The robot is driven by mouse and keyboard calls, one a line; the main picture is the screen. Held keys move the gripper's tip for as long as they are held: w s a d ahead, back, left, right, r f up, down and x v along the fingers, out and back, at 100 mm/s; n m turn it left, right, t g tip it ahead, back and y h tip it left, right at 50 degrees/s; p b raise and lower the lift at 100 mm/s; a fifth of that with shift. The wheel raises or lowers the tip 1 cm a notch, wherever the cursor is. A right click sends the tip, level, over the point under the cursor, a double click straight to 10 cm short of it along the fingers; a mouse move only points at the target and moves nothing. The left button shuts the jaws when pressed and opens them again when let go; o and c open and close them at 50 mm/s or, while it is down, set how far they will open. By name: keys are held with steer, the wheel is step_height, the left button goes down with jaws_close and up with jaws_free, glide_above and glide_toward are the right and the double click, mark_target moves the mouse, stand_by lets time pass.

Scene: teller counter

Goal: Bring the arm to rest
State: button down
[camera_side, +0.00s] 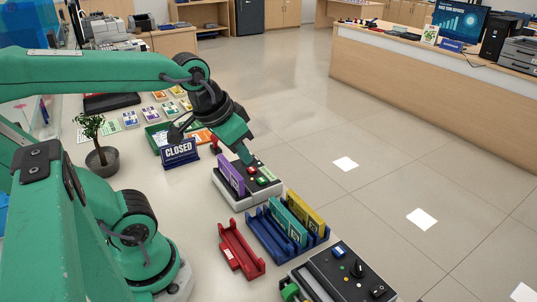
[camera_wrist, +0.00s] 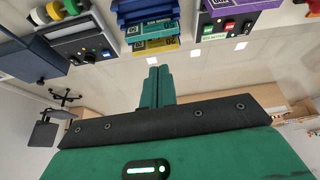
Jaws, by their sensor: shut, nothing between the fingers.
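My gripper (camera_side: 246,160) is shut and empty at the end of my green arm. In the side view its tip appears over or just behind the button box (camera_side: 232,198). I cannot tell whether it touches the box. In the wrist view my gripper (camera_wrist: 158,72) shows its two green fingers pressed together, with nothing between them. A purple block (camera_side: 230,175) stands on the box beside a red button (camera_side: 252,170) and a green button (camera_side: 264,181).
A blue rack (camera_side: 270,238) holds teal and yellow blocks. A red tray (camera_side: 240,248) is empty. A dark control box (camera_side: 345,275) stands in front. A CLOSED sign (camera_side: 179,152) and potted plant (camera_side: 102,155) stand left of my gripper. Open floor lies to the right.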

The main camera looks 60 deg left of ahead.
steer(key=shift+s+d+m+t, duration=0.3)
steer(key=shift+s+d, duration=0.2)
steer(key=shift+s, duration=0.3)
